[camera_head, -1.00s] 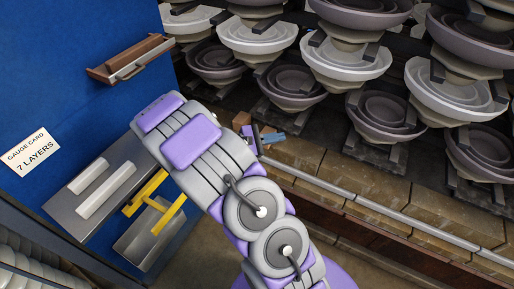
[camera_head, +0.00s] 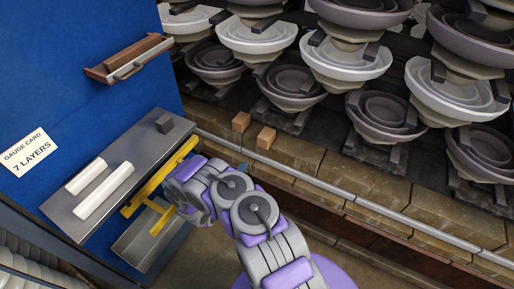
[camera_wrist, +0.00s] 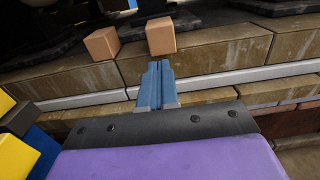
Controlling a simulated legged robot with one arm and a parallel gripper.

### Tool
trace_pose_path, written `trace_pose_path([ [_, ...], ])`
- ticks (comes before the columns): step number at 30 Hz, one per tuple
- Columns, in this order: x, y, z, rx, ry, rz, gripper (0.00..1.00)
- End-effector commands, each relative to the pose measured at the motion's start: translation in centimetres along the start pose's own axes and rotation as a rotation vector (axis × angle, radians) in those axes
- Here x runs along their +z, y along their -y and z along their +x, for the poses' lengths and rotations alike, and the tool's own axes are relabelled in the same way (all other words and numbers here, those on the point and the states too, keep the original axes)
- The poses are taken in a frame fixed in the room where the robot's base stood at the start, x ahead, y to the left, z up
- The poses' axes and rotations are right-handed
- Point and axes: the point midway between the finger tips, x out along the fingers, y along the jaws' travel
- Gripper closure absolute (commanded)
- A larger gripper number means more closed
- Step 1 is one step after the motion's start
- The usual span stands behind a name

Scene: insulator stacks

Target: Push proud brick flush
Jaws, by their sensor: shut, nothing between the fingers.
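Two small orange-brown bricks stand at the front edge of the tan block ledge. The right brick (camera_head: 266,138) sits further forward than the left brick (camera_head: 241,122). In the wrist view, the right brick (camera_wrist: 160,37) straddles the ledge's top front edge, and the left brick (camera_wrist: 102,44) stands beside it with a gap between them. My gripper (camera_wrist: 157,68) has its blue fingers together and empty, pointing toward the right brick from in front of the ledge. Its tips appear below the brick, apart from it.
A metal rail (camera_head: 330,188) runs along the front of the ledge blocks (camera_head: 375,186). Insulator stacks (camera_head: 345,55) crowd behind. At left are a grey shelf (camera_head: 140,150) with white bars and a dark block, a yellow frame (camera_head: 158,180) and a gauge card (camera_head: 27,151).

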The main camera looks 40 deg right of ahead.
Motion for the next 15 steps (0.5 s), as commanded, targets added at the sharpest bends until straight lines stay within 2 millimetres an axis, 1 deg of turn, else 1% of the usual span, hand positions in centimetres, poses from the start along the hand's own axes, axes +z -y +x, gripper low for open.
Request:
trace_pose_path([
  [2, -0.5, 0.0, 0.0, 0.008, -0.005, -0.003, 1.0],
  [5, -0.6, -0.2, 0.4, 0.011, -0.003, -0.004, 1.0],
  [7, -0.5, -0.2, 1.1, 0.008, 0.0, -0.004, 1.0],
  [11, -0.5, -0.3, 3.1, 0.007, 0.003, -0.005, 1.0],
  [15, -0.5, -0.4, 5.9, 0.006, 0.003, -0.003, 1.0],
])
